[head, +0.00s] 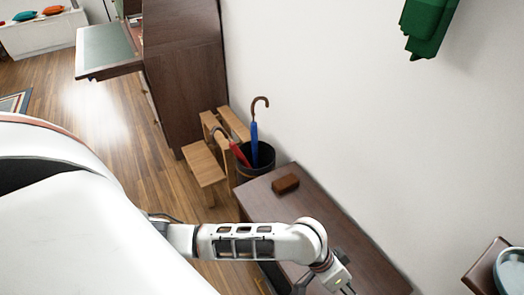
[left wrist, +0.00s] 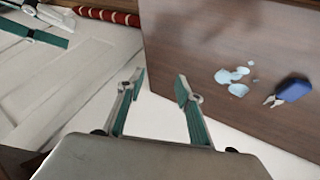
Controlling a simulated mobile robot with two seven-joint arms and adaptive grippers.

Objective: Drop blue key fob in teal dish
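A blue key fob (left wrist: 295,90) with a metal key lies on a brown wooden top at the right of the left wrist view. My left gripper (left wrist: 159,92) is open and empty, its teal-padded fingers apart, with the fob off to their right. In the head view my left gripper (head: 343,288) is at the bottom edge over the dark wooden table, partly cut off. A pale teal dish (head: 511,268) shows at the right edge of the head view, also partly cut off. A teal strip with grey linkage (left wrist: 35,33) at the left wrist view's upper left resembles my right gripper; its opening is unclear.
Several pale blue flat pieces (left wrist: 234,80) lie beside the fob. A brown block (head: 286,184) rests on the dark wooden table (head: 262,197). Behind it stand an umbrella bin (head: 258,170) and a wooden stool (head: 203,163). The dish stands on a separate wooden surface (head: 484,273).

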